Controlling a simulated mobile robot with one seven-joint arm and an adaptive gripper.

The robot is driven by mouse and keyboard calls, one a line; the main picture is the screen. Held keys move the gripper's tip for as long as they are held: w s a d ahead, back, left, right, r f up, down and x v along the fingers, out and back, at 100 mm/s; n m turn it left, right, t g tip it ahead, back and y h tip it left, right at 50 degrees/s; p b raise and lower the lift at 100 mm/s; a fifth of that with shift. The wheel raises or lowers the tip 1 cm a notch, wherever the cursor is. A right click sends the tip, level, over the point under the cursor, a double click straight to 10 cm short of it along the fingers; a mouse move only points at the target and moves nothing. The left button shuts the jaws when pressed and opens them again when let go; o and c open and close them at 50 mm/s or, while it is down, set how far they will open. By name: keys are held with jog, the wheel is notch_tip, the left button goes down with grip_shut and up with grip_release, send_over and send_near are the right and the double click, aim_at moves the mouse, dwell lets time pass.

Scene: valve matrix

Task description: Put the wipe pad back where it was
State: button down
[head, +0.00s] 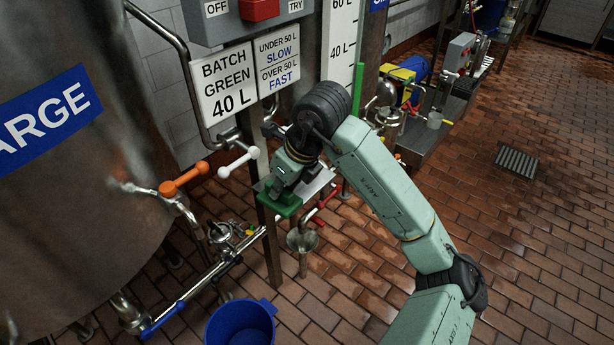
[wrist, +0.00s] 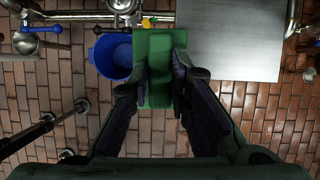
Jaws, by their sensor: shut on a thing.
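The wipe pad is a green block (wrist: 155,45), held between the two dark fingers of my gripper (wrist: 158,78) in the wrist view. In the head view the green pad (head: 285,204) shows just below my gripper (head: 285,188), in front of the label signs. A flat grey metal shelf plate (wrist: 230,40) lies right of the pad in the wrist view; the pad covers part of its left edge. The plate (head: 318,184) also shows behind my gripper in the head view. I cannot tell whether the pad touches it.
A blue bucket (head: 240,324) stands on the brick floor below. A pipe with orange-, white- and red-handled valves runs near my gripper; the orange handle (head: 184,179) is to the left. A large steel tank (head: 70,200) fills the left. Open floor (head: 540,230) lies right.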

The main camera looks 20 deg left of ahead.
jog(key=shift+w+r, duration=0.15)
jog(key=shift+w, duration=0.15)
jog(key=w+p, duration=0.1)
jog(key=w, duration=0.4)
jog(key=w+f+p, duration=0.1)
jog(key=w, duration=0.4)
jog(key=w+p, duration=0.1)
jog(key=w, duration=0.3)
jog(key=shift+w+d+f, duration=0.1)
jog(key=shift+w+f, duration=0.05)
jog(key=shift+w, duration=0.25)
jog(key=shift+w+f+p, duration=0.15)
jog(key=shift+f+p, duration=0.25)
jog(key=shift+f, duration=0.55)
jog(key=shift+w+f+p, duration=0.15)
jog(key=shift+f+p, duration=0.2)
jog(key=shift+f, duration=0.55)
jog(key=c, duration=2)
grip_release()
jog(key=shift+f, duration=0.1)
jog(key=o, duration=0.5)
jog(key=b+v, duration=0.1)
jog(key=v, duration=1.1)
jog(key=shift+s, duration=0.1)
